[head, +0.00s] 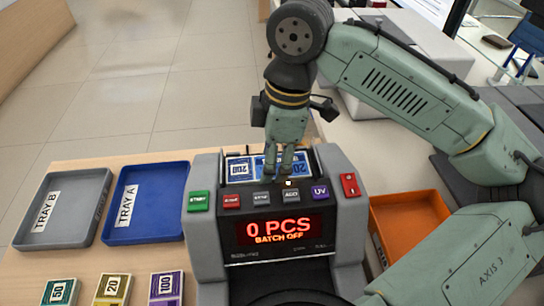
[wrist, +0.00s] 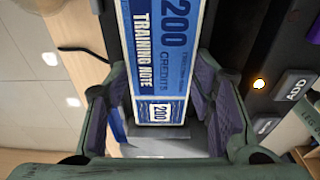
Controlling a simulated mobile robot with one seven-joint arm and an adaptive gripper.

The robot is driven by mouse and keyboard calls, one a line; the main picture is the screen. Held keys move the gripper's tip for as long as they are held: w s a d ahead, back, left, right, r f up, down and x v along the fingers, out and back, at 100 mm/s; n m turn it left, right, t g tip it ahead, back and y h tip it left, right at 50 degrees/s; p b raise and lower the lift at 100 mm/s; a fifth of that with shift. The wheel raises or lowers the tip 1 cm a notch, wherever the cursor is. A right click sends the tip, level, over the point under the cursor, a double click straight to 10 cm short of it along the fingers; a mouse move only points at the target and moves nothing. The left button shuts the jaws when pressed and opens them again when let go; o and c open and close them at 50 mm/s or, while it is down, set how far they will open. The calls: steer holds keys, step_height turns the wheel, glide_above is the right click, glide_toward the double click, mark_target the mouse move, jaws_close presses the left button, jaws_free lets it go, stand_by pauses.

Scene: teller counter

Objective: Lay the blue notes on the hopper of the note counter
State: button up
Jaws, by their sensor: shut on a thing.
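The blue notes (head: 240,169), marked 200, are at the hopper in the top of the grey note counter (head: 207,228). My gripper (head: 285,173) points down over the hopper and is shut on the blue notes, which run between its two fingers in the wrist view (wrist: 160,60). The fingers cover part of the notes in the head view. Whether the notes rest fully on the hopper floor I cannot tell. The counter's red display (head: 270,229) reads 0 PCS, BATCH OFF.
Grey tray B (head: 98,215) and blue tray A (head: 172,172) look empty at left. Stacks marked 50 (head: 58,291), 20 (head: 112,289) and 100 (head: 166,288) lie at front left. An orange tray (head: 408,215) sits right of the counter, partly behind my arm.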

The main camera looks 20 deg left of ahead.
steer(key=o, duration=1.1)
steer(key=shift+f, duration=0.1)
steer(key=shift+o, duration=0.2)
step_height(320, 180, up, 12)
steer(key=d, duration=0.1)
steer(key=shift+w+d, duration=0.3)
steer(key=shift+w, duration=0.05)
